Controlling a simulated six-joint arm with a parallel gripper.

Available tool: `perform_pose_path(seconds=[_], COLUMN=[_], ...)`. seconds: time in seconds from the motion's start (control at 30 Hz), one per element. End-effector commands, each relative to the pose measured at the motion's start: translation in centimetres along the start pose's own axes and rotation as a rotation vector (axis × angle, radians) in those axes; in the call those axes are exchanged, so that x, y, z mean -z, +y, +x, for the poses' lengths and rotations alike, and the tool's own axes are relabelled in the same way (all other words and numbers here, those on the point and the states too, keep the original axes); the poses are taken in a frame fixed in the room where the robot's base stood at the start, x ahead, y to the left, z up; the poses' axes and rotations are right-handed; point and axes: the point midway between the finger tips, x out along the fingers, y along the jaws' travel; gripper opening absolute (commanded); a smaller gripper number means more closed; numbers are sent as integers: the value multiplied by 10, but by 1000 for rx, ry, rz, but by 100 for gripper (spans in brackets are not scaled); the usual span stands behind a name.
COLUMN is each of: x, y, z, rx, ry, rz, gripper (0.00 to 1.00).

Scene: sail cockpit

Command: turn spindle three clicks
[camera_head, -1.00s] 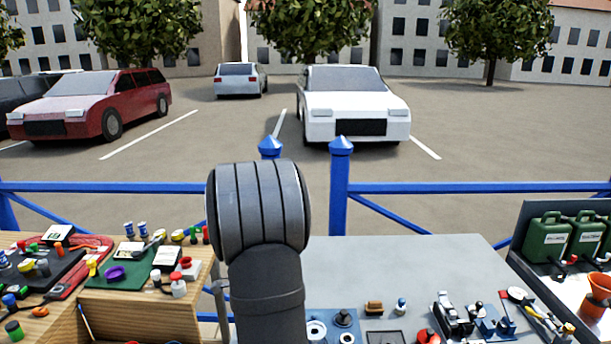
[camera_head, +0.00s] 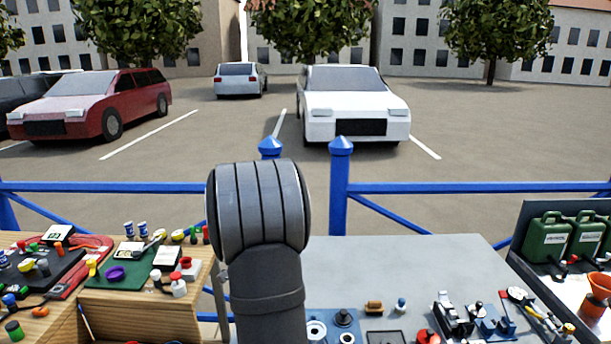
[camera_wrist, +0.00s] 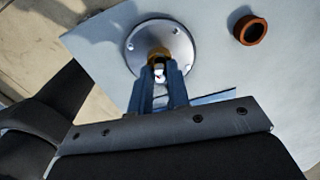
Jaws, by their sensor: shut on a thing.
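In the wrist view, a round metal flange (camera_wrist: 178,40) with small screw holes sits on the grey bench top. A brass-coloured spindle (camera_wrist: 159,53) stands at its middle. My gripper (camera_wrist: 158,76) reaches to the spindle and is shut on it, with the two fingers close on either side. The fingers hide much of the spindle, so its turned angle cannot be told. In the head view, my own arm covers this part of the bench, and neither gripper nor spindle shows.
An orange-brown ring (camera_wrist: 250,30) lies on the bench right of the flange. In the head view, the grey bench top (camera_head: 420,262) is bare at the back, with fittings along its front. A wooden bench (camera_head: 195,305) stands left, and green canisters (camera_head: 546,237) stand right.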

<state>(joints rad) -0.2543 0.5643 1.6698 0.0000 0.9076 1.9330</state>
Motion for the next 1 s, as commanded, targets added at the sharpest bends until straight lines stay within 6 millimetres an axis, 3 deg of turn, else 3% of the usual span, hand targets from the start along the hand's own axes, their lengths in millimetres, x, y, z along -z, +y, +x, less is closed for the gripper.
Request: perform_pose_path(seconds=[0.23, 0.57, 1.0], x=[0, 0, 0], y=[0, 0, 0], z=[0, 0, 0], rx=[0, 0, 0], ry=[0, 0, 0], rz=[51, 360, 435], gripper=[0, 0, 0])
